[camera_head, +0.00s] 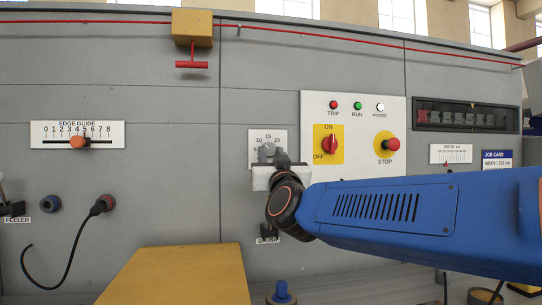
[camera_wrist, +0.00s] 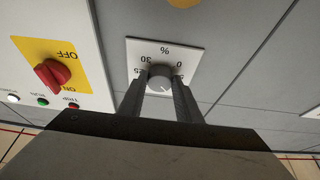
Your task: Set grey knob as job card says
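The grey knob (camera_head: 267,151) sits on a white dial plate (camera_head: 255,136) marked in %, with 10, 15 and 20 along its top. In the wrist view the knob (camera_wrist: 160,78) appears upside down, with a small light mark on its lower rim, towards the hidden 10–15 side. My gripper (camera_wrist: 160,84) has one finger on each side of the knob, very close to it; I cannot tell whether they touch it. In the head view my gripper (camera_head: 271,165) covers the plate's lower part. The job card (camera_head: 497,158) at right shows a WIDTH line; my arm hides its lower part.
Right of the dial, a control panel (camera_head: 352,109) holds a red ON/OFF switch (camera_head: 330,144) and a red STOP button (camera_head: 392,145). An edge guide slider (camera_head: 78,142) is far left. A red cord runs above, and a yellow block (camera_head: 180,275) stands in front.

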